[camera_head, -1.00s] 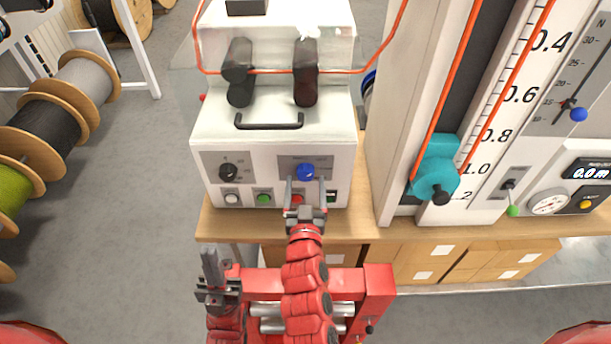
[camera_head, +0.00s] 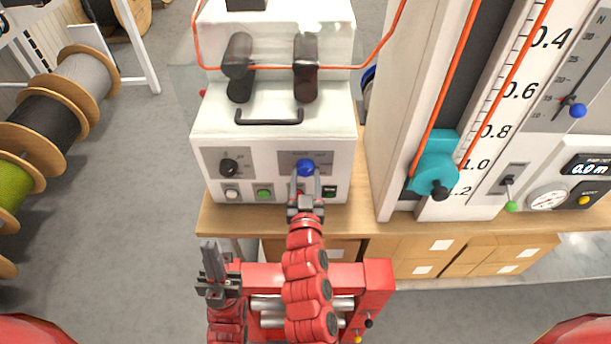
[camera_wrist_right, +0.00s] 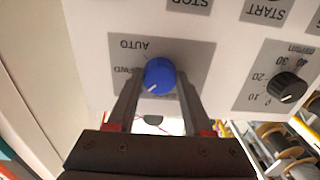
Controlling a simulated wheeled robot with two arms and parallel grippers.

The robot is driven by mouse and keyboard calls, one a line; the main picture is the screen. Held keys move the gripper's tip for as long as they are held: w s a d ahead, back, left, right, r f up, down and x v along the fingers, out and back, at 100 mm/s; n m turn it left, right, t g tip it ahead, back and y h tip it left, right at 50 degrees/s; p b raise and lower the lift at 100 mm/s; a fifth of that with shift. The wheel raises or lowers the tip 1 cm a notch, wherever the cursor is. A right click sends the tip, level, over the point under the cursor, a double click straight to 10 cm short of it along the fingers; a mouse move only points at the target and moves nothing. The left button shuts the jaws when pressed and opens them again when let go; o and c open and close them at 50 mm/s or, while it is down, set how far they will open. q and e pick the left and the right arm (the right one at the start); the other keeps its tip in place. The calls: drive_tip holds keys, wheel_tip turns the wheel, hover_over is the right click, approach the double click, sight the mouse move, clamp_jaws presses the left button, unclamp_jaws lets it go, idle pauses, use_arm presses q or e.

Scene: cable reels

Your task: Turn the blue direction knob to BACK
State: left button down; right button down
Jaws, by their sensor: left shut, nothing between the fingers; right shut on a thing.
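The blue direction knob (camera_head: 305,168) is on the right part of the white machine's front panel. In the right wrist view the knob (camera_wrist_right: 159,75) shows a white pointer line towards its lower left, with AUTO and FWD printed upside down nearby. My right gripper (camera_head: 305,176) is at the knob, with one finger on each side of it. The fingers (camera_wrist_right: 158,98) are shut on the knob. The BACK label cannot be made out. My left gripper (camera_head: 211,246) is shut and empty, low in front of the bench.
A black speed knob (camera_head: 228,168) is left of the blue knob. White (camera_head: 231,193) and green (camera_head: 264,193) push buttons sit below on the panel. A teal clamp (camera_head: 433,172) on the tall scale stands to the right. The wooden bench edge (camera_head: 400,230) runs below the machine.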

drive_tip(key=shift+n, duration=0.3)
drive_tip(key=n+b, duration=0.1)
drive_tip(key=n, duration=0.2)
drive_tip(key=shift+r, duration=0.1)
drive_tip(key=shift+n+b, duration=0.45)
drive_tip(key=shift+n, duration=2.25)
drive_tip(key=shift+c, duration=1.5)
unclamp_jaws()
